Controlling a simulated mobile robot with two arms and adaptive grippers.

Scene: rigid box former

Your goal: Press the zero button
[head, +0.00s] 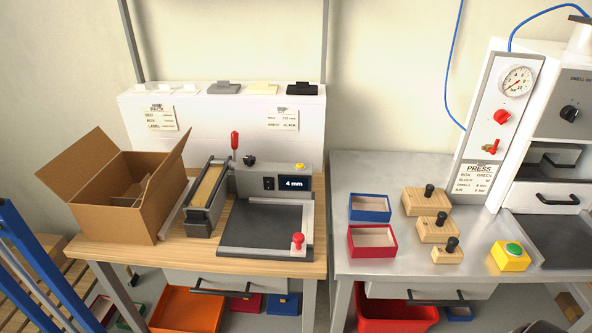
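A grey bench machine (265,220) stands on the wooden-topped table, with a small display (293,183) reading "4 mm". A small yellow button (299,166) sits on top of its housing, just above the display; any lettering on it is too small to read. A black knob (249,160) and an upright red-handled lever (235,142) are to its left. A red knob (298,241) stands at the front right of the dark plate. Neither of my grippers shows in the head view.
An open cardboard box (118,208) stands left of the machine. On the steel bench are a blue tray (370,216), a red tray (351,243), knobbed wooden blocks (420,204) and a yellow box with a green button (510,257). The press panel (497,118) rises at right.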

